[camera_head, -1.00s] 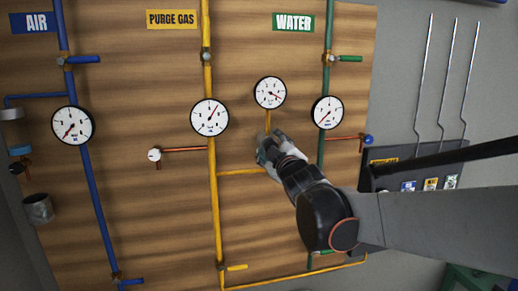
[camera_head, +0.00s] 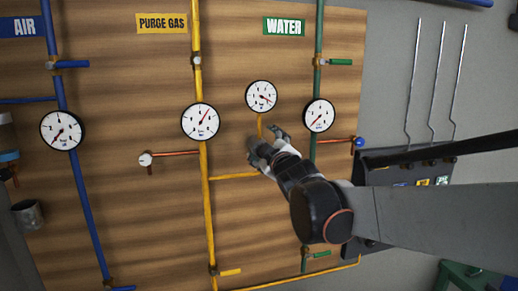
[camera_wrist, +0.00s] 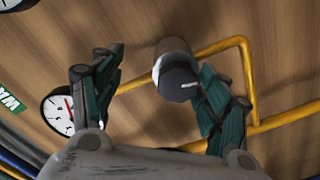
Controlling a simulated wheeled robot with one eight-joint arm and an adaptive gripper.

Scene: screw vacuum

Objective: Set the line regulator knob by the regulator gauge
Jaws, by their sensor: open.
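The regulator gauge (camera_head: 261,95) is the small round white dial at the top of a short yellow stub. Its needle points right and slightly down. My gripper (camera_head: 262,137) is just below it, with its fingers spread. In the wrist view, the dark-faced regulator knob (camera_wrist: 178,82) with a white mark sits on a brownish cylindrical body. My open gripper (camera_wrist: 160,62) has one green-padded finger on each side of it. The knob lies closer to the right finger, and I cannot tell whether they touch. In the head view my gripper hides the knob.
The purge gas gauge (camera_head: 200,121) is on the yellow pipe to the left, and the water gauge (camera_head: 319,115) is on the green pipe to the right. Another yellow pipe (camera_wrist: 240,85) bends beside the knob.

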